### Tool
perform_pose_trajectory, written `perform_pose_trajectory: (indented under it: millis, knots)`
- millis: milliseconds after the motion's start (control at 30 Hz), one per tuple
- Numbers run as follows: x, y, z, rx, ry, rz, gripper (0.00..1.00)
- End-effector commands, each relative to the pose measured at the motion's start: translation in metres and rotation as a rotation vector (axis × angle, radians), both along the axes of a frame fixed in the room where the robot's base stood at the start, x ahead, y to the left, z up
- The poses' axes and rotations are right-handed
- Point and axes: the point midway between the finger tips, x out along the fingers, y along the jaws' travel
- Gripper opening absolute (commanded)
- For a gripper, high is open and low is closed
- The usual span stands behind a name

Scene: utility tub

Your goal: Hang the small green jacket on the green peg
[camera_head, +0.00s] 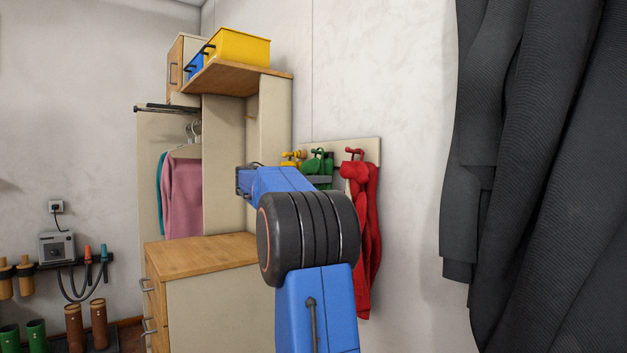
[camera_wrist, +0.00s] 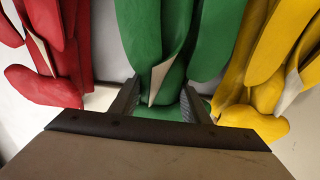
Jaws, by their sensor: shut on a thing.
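The small green jacket (camera_wrist: 218,35) fills the middle of the wrist view, hanging down between the red and yellow ones. My gripper (camera_wrist: 162,103) is shut on it, with one dark finger on each side of the green cloth. In the head view a bit of green jacket (camera_head: 311,167) shows at the green peg (camera_head: 319,152) on the pale board (camera_head: 368,148). My arm hides most of it there. I cannot tell whether its loop is over the peg or apart from it.
A red jacket (camera_head: 362,200) hangs close on the right, and a yellow jacket (camera_wrist: 265,90) on the other side. A wooden-topped cabinet (camera_head: 205,255) stands left of the board. Large dark garments (camera_head: 540,150) hang at the right. Bare wall lies between them and the board.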

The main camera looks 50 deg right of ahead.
Motion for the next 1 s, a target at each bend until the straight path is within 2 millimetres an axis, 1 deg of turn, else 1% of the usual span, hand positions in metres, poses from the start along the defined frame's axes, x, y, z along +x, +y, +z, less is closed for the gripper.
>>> perform_pose_trajectory:
  millis: [233, 1000]
  knots:
    - [-0.0011, -0.0026, -0.0031, -0.001, -0.002, -0.001, 0.09]
    - [-0.0011, -0.0024, -0.0062, -0.001, -0.001, -0.001, 0.09]
